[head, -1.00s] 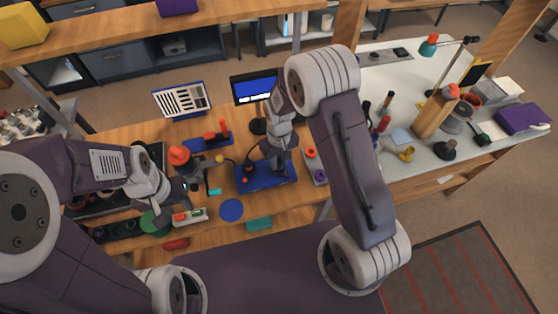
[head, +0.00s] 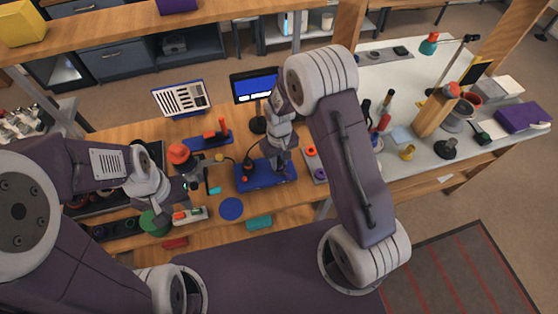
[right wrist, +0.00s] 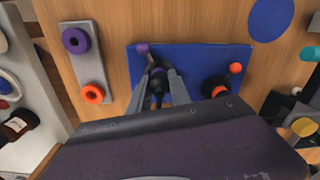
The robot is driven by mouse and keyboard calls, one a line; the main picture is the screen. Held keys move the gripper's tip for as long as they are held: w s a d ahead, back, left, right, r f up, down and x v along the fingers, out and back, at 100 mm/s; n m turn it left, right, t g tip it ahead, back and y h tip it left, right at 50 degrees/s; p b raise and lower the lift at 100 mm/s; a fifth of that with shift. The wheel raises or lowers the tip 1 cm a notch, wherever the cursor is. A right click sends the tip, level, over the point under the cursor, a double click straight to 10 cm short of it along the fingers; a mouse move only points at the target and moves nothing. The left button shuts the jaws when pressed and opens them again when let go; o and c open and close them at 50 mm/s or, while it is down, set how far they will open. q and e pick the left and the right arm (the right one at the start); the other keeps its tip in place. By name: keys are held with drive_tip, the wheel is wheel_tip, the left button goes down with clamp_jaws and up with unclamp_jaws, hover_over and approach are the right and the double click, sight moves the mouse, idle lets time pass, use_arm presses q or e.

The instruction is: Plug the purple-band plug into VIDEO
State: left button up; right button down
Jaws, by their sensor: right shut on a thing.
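In the right wrist view my right gripper (right wrist: 158,92) is shut on a dark plug (right wrist: 157,82) over the blue base (right wrist: 196,58). A second dark plug with an orange band (right wrist: 215,87) is on the base to the right. No VIDEO label is readable. My left gripper (head: 166,208) is low on the left near a green disc; its jaws are too small to judge.
A grey strip (right wrist: 90,62) with a purple ring (right wrist: 76,40) and an orange ring (right wrist: 92,94) lies left of the base in the wrist view. A blue disc (head: 231,209) lies on the bench. A screen (head: 255,87) stands behind. Bare wood shows around the base.

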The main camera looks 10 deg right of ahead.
drive_tip(key=shift+s+f, duration=0.15)
drive_tip(key=shift+f, duration=0.05)
drive_tip(key=c, duration=1.1)
unclamp_jaws()
drive_tip(key=shift+w+r, duration=0.2)
drive_tip(key=shift+r, duration=0.05)
wheel_tip(320, 180, up, 8)
drive_tip(key=shift+r, duration=0.2)
